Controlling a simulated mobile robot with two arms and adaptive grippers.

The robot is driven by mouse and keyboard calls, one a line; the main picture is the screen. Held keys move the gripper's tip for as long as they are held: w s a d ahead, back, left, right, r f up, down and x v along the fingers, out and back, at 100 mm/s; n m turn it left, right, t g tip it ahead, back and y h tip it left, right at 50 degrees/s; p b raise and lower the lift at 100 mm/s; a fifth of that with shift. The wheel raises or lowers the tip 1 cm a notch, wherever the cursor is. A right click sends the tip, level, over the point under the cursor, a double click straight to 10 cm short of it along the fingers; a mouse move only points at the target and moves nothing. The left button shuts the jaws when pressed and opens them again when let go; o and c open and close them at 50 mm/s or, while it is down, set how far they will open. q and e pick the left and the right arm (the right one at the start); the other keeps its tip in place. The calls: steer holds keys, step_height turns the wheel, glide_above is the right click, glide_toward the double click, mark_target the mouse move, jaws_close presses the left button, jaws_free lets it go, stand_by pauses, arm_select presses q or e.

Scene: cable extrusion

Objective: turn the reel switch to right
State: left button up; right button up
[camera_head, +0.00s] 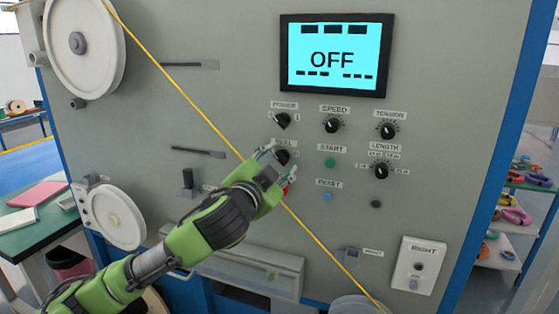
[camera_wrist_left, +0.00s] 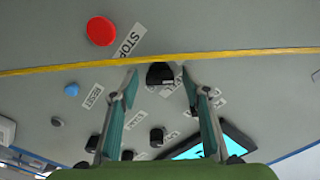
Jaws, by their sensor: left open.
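The reel switch (camera_head: 284,157) is a black knob on the grey panel, under a partly covered label ending in "EEL". My left gripper (camera_head: 275,164) is open in front of it and hides part of it. In the left wrist view, a black knob (camera_wrist_left: 160,74), which looks like the reel switch, lies between the two open fingertips of my left gripper (camera_wrist_left: 158,82). I cannot tell whether the fingers touch it. Its pointer direction is not clear. My right gripper is not in view.
A yellow cable (camera_head: 171,80) runs diagonally across the panel, close by the gripper. A red button (camera_wrist_left: 101,31) labelled STOP is near. The power knob (camera_head: 282,120) sits above and the green start button (camera_head: 330,162) to the right. The screen (camera_head: 336,57) reads OFF.

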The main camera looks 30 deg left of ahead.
arm_select(q)
steer(key=shift+c, duration=1.2)
steer(key=c, duration=0.9)
steer(key=shift+o, duration=0.2)
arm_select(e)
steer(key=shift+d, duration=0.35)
